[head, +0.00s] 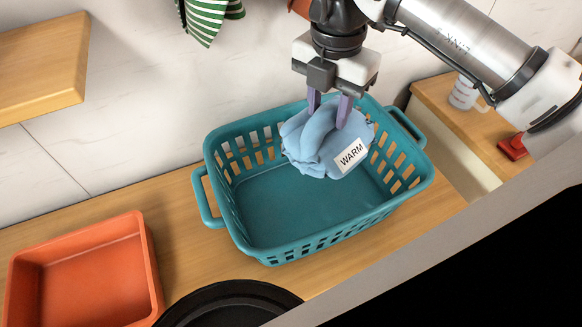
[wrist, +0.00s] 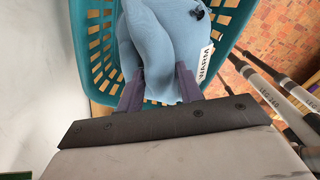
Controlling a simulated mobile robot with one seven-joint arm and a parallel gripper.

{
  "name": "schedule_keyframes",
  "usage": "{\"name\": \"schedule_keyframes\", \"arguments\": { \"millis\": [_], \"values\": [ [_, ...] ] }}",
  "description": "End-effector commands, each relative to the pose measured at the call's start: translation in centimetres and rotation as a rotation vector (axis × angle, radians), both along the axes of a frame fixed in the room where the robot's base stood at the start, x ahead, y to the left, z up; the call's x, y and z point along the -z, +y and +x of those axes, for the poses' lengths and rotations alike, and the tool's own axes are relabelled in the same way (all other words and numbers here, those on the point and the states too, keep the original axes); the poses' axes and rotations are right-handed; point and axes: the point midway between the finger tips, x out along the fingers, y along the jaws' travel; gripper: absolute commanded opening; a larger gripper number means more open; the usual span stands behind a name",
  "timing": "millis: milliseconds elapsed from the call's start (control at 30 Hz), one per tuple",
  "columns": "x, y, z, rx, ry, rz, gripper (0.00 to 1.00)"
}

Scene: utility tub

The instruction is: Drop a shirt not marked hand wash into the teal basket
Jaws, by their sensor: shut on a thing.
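A light blue shirt (head: 318,143), bunched up, carries a white label (head: 352,155) reading WARM. My gripper (head: 329,108) is shut on the shirt, its purple fingers pointing down into the cloth. The teal basket (head: 309,245) stands on the wooden counter, and the shirt hangs over its back right part. I cannot tell whether the shirt touches the basket. In the wrist view, the shirt (wrist: 160,45) sits between the fingers (wrist: 158,90), with the basket's slotted wall (wrist: 90,30) behind it. The inside of the basket that shows is empty.
An orange tray (head: 85,270) lies at the front left, with a round black object (head: 232,303) beside it. A wooden shelf (head: 40,65) juts out at upper left. A green-striped cloth (head: 210,15) hangs at the back. A measuring cup (head: 463,93) and a red object (head: 513,147) stand at right.

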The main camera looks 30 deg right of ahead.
Motion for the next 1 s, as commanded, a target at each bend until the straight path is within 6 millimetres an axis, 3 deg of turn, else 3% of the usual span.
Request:
{"name": "schedule_keyframes", "arguments": {
  "millis": [267,700,1000],
  "values": [
    [1.0,0.0,0.0,0.001,0.000,0.000,0.00],
    [5.7,0.0,0.0,0.000,0.000,0.001,0.00],
    [6.0,0.0,0.0,0.000,-0.001,0.000,0.00]
  ]
}}
